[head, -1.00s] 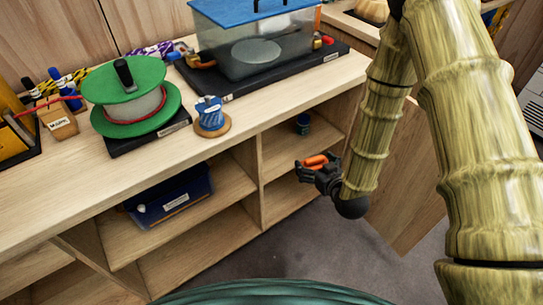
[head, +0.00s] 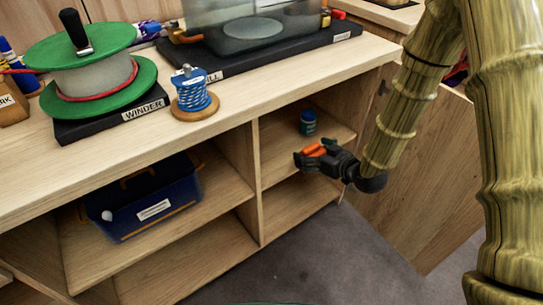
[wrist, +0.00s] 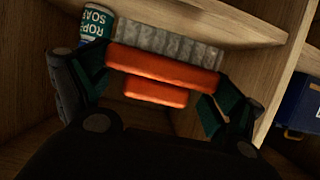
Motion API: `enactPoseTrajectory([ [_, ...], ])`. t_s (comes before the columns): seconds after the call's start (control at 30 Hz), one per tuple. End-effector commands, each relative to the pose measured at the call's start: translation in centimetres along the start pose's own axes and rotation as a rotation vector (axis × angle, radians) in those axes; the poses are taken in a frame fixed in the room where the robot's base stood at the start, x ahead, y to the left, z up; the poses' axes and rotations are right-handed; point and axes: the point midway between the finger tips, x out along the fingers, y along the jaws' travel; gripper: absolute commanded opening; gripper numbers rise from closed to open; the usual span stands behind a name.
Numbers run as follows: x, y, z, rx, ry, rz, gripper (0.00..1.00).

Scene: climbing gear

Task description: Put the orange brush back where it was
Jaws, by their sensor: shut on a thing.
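The orange brush (wrist: 160,70) is between the fingers of my gripper (wrist: 155,95) in the wrist view, with its grey bristles (wrist: 165,42) on the far side. My gripper (head: 308,158) is shut on it. In the head view the orange brush (head: 318,149) shows at the fingertips, in front of the open right-hand shelves (head: 300,180). The brush is held in the air near the middle shelf board. Whether it touches the shelf cannot be told.
A rope soap tub (head: 308,122) stands on the upper right shelf; it also shows in the wrist view (wrist: 97,24). A blue bin (head: 150,207) sits in the left compartment. An open cabinet door (head: 430,170) stands right of my gripper. A blue cord spool (head: 192,92) is on the worktop.

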Motion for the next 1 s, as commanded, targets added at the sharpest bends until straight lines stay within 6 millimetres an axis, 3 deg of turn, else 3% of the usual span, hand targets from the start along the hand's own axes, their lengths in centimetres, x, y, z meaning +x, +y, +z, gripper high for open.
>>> enactPoseTrajectory([
  [0.17, 1.1, -0.2, -0.1, -0.006, 0.001, -0.008, 0.49],
  [0.8, 12.4, -3.6, -3.4, -0.005, 0.001, -0.008, 0.49],
  [1.0, 13.7, -3.9, -3.9, -0.004, 0.0, -0.007, 0.49],
])
